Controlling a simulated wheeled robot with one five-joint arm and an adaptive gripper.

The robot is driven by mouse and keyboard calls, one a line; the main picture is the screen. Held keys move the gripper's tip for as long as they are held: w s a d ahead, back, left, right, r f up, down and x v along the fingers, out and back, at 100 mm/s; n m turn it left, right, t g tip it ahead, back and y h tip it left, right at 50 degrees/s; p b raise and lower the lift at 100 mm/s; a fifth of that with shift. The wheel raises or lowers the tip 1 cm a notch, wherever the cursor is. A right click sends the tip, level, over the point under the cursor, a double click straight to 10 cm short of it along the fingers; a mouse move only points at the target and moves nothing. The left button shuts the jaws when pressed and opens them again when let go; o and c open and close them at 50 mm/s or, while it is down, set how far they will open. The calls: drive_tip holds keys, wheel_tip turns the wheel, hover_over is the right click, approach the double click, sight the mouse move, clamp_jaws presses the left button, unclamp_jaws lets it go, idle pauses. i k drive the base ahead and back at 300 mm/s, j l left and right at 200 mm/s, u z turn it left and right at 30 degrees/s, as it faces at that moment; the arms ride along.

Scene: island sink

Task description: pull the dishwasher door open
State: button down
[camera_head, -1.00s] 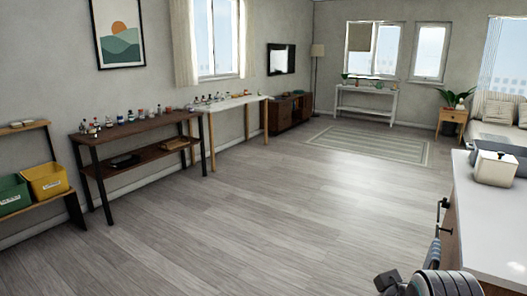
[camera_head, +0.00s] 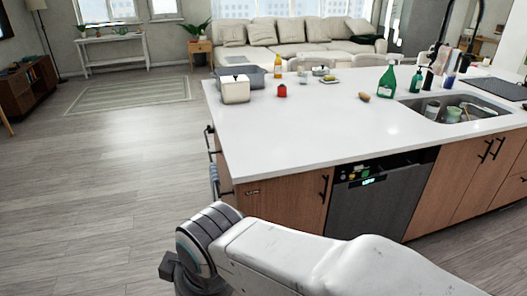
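The dishwasher (camera_head: 372,205) is set into the wooden front of the kitchen island, under the white countertop. Its grey door is shut and stands upright, about flush with the cabinets beside it. A dark control strip with a small lit display (camera_head: 374,182) runs along its top. My white arm crosses the bottom of the view in front of the island and hides part of the dishwasher's lower left. My gripper's fingers are not in view.
Wooden cabinets with dark handles (camera_head: 324,188) flank the dishwasher. The countertop (camera_head: 310,125) holds a sink (camera_head: 455,106), a green spray bottle (camera_head: 387,80) and a white box (camera_head: 235,89). The floor (camera_head: 110,180) left of the island is clear.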

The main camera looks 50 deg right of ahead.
sight(384, 209)
drive_tip(key=k+z, duration=0.15)
drive_tip(key=z, duration=0.25)
drive_tip(key=k+l+z, duration=0.1)
drive_tip(key=z, duration=0.35)
drive_tip(key=k+l+z, duration=0.1)
drive_tip(key=z, duration=0.3)
drive_tip(key=k+l+z, duration=0.1)
drive_tip(key=l+z, duration=0.15)
drive_tip(key=z, duration=0.15)
drive_tip(key=l+z, duration=0.15)
drive_tip(key=z, duration=0.25)
